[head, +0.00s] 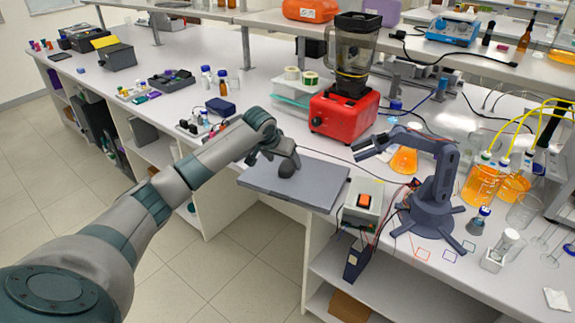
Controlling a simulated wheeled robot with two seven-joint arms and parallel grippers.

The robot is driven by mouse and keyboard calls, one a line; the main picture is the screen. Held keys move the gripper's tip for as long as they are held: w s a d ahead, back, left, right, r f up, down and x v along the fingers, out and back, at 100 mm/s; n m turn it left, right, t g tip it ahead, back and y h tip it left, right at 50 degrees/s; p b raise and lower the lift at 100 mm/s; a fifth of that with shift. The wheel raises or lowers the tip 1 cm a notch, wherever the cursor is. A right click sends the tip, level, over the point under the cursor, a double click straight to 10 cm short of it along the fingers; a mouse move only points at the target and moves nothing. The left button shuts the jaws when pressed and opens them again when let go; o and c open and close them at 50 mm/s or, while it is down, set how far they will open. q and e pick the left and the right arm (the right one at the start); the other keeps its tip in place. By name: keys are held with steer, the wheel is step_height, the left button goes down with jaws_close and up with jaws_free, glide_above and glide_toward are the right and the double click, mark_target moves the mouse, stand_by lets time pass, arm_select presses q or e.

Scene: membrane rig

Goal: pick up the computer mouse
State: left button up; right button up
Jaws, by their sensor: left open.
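The computer mouse (286,169) is a small, dark, rounded shape on a flat grey slab (318,183) at the bench's front edge. My left gripper (275,160) is open just above the slab. One finger is close to the mouse and partly covers its top; the other is to the left, over the slab's edge. I cannot tell whether the finger touches the mouse. My right gripper is not in view.
A red blender (343,115) stands behind the slab. To the right are a grey power box (363,203) and a small desktop robot arm (435,190). Bottles and a blue case (221,107) are at the back left.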

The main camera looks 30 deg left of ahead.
mark_target(286, 164)
arm_select(q)
steer(key=shift+w+f, duration=0.15)
steer(key=shift+f, duration=0.15)
steer(key=shift+w+a+f+p, duration=0.3)
steer(key=shift+w+f+p, duration=0.1)
steer(key=shift+w+p, duration=0.25)
steer(key=p+x, duration=0.1)
steer(key=x, duration=0.1)
steer(key=shift+w+a+f, duration=0.15)
steer(key=shift+f, duration=0.05)
steer(key=shift+w+a+f, duration=0.1)
steer(key=shift+w+f, duration=0.2)
steer(key=shift+f, duration=0.2)
steer(key=c, duration=1.1)
